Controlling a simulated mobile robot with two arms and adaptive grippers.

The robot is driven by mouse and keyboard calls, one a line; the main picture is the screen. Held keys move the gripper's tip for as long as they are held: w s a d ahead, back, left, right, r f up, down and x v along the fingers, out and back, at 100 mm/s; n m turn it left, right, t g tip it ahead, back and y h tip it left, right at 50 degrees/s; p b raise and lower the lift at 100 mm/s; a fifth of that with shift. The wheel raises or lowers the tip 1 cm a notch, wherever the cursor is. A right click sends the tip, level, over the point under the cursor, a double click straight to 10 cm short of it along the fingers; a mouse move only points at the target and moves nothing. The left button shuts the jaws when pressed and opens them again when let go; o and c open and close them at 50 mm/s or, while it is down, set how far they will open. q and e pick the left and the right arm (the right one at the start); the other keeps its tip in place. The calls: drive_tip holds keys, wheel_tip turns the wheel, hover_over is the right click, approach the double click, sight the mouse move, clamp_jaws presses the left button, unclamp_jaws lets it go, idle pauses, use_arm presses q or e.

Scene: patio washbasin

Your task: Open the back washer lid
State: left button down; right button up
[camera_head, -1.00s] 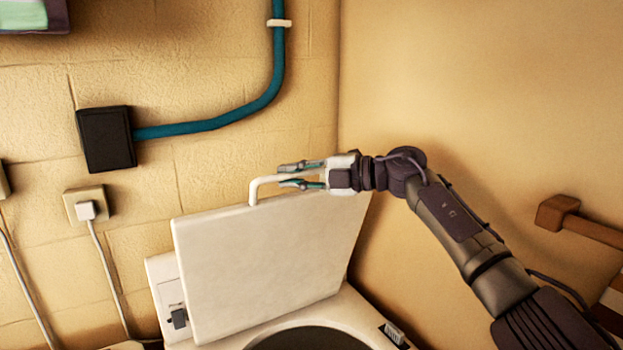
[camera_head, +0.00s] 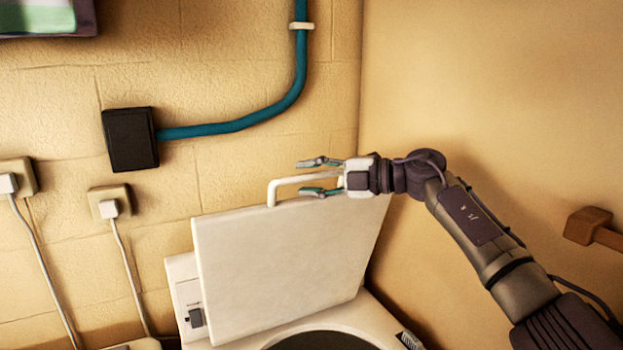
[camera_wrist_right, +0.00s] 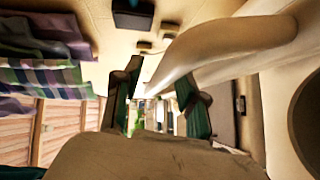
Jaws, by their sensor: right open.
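The washer lid (camera_head: 293,262) is a flat white panel standing steeply raised on the white washer (camera_head: 352,321), leaving part of the dark round drum opening (camera_head: 325,341) in view. A white bar handle (camera_head: 290,181) runs along the lid's top edge. My right gripper (camera_head: 320,177) is at the handle's right part with its fingers apart, one on each side of the bar. In the right wrist view the open fingers (camera_wrist_right: 160,100) show with the pale handle (camera_wrist_right: 225,45) large and close beside them. I cannot tell whether they touch it. My left gripper is not in view.
A brick wall with a black box (camera_head: 130,139), a blue pipe (camera_head: 240,124) and plugged sockets (camera_head: 110,203) stands behind the washer. A plain wall closes the right side, with a brown wooden rail (camera_head: 588,227) on it. Checked cloth (camera_wrist_right: 45,80) hangs in the wrist view.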

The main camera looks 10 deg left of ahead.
drive_tip(key=d+r, duration=0.1)
drive_tip(key=d, duration=1)
drive_tip(key=shift+s+d+r, duration=0.25)
drive_tip(key=shift+s+d, duration=0.1)
drive_tip(key=shift+s, duration=0.1)
drive_tip(key=shift+f, duration=0.1)
